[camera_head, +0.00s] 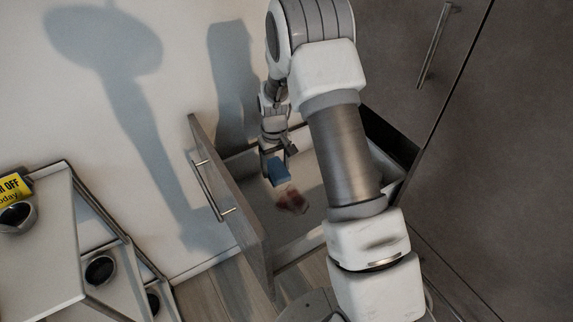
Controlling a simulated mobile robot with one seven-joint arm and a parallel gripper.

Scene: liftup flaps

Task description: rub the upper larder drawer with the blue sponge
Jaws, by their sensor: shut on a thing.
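The blue sponge (278,171) is held in my gripper (277,156), which is shut on it. The sponge is inside the outline of the open larder drawer (229,200), over its pale floor. I cannot tell whether it touches the drawer floor. A reddish-brown stain (292,201) shows on the drawer floor just below and right of the sponge. The drawer is pulled out from the dark cabinet, with its front panel and bar handle on the left. My arm hides the right part of the drawer.
A shelf unit (100,240) with dark round items and a yellow sign (14,187) stands at the left. A pale wall (130,150) lies behind the drawer. Tall dark cabinet doors (480,140) fill the right. Wooden floor (215,295) is free below the drawer front.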

